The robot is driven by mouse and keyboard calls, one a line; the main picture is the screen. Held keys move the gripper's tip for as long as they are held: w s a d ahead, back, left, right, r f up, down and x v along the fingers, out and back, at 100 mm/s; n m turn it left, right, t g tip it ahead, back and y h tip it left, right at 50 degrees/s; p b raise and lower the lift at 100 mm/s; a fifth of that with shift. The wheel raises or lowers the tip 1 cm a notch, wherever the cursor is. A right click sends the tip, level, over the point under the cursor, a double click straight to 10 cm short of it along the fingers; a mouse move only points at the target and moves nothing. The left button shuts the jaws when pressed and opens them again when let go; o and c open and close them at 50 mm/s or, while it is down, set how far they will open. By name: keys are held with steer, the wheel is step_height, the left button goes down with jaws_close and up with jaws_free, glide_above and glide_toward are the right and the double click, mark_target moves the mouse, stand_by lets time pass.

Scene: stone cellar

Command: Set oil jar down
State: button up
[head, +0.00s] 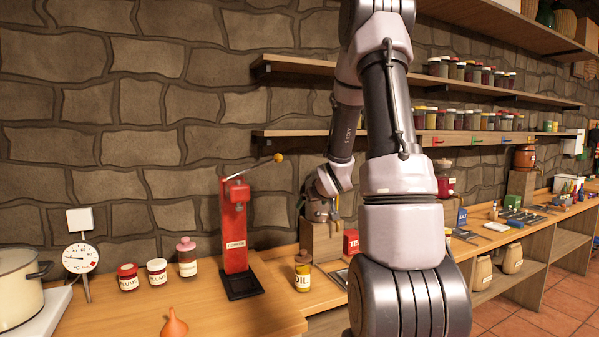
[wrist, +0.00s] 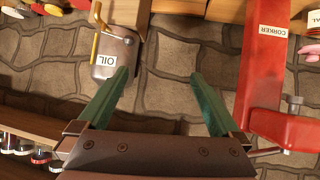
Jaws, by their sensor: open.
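The oil jar (head: 303,277), yellowish with a brown top and a white OIL label, stands upright on the wooden counter. It is right of the red corker and in front of a wooden block. I cannot make the jar out in the wrist view. My gripper (wrist: 165,82) is open, its two green fingers apart with only stone wall showing between them. In the head view its fingers are not clear; my wrist is above and behind the jar, apart from it. A grey metal oil canister (wrist: 117,52) with a yellow tap is left of the fingers in the wrist view.
The red corker (head: 235,225) stands left of the jar and also shows in the wrist view (wrist: 265,65). Several labelled jars, an orange funnel (head: 174,323) and a dial scale (head: 80,258) are further left. A red tin (head: 351,242) is right of the block. Wall shelves hold jars.

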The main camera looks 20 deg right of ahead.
steer(key=s+a+r+m+g+y, duration=0.1)
steer(key=s+a+r, duration=0.4)
steer(key=s, duration=0.5)
steer(key=s+a+r+m+g+y, duration=0.1)
steer(key=s+a+r+g, duration=0.1)
steer(key=s+a+r, duration=0.4)
steer(key=s+a+r+m+g+y, duration=0.1)
steer(key=s+a+r, duration=0.4)
steer(key=s, duration=1)
steer(key=shift+s+a+r+y, duration=0.2)
steer(key=shift+a+y, duration=0.3)
steer(key=shift+a, duration=0.75)
steer(key=shift+d, duration=0.15)
